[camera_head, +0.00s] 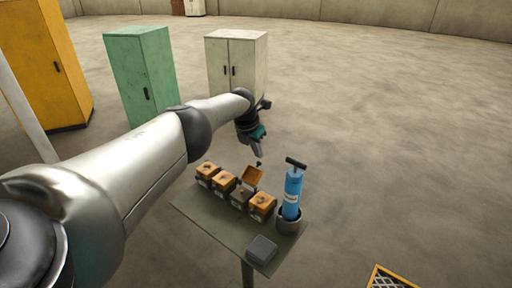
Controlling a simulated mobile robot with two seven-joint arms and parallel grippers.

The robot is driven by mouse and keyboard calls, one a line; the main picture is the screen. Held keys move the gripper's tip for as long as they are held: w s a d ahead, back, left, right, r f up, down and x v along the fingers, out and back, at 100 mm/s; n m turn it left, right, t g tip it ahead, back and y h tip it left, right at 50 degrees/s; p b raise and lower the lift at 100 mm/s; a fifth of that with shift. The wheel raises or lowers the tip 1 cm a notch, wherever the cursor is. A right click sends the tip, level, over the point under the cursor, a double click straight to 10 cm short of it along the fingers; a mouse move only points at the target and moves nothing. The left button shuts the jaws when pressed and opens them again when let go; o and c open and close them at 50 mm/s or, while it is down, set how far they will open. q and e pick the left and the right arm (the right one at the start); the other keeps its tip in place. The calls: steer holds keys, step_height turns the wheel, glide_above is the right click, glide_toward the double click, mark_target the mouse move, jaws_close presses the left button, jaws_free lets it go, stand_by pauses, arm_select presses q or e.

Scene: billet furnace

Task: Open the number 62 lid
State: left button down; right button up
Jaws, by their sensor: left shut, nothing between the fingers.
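Several small dark boxes with orange lids stand in a row on a grey-green table (215,228). One box (240,198) has its lid (252,177) raised and tilted back. The lids of the left box (207,170), the second box (223,181) and the right box (262,204) look closed. The labels are too small to read, so I cannot tell which one is number 62. My left gripper (258,161) is shut and empty, just above and behind the raised lid; I cannot tell if it touches it. My right gripper is out of view.
A blue pump-like cylinder (292,195) with a black T-handle stands in a grey cup (289,222) at the table's right. A small grey box (262,250) lies at the front. Yellow (52,65), green (142,75) and white (236,62) cabinets stand behind.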

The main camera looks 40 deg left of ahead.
arm_select(q)
steer(key=shift+s+r+p, duration=0.1)
steer(key=shift+r+p, duration=0.25)
steer(key=shift+p, duration=0.05)
steer(key=p+v, duration=0.2)
steer(key=shift+r+p, duration=0.15)
steer(key=shift+p, duration=0.25)
step_height(320, 180, up, 2)
steer(key=p, duration=0.1)
step_height(320, 180, up, 9)
glide_above(254, 169)
steer(key=s, duration=0.3)
steer(key=shift+s+a+r, duration=0.1)
steer(key=shift+s+r, duration=0.05)
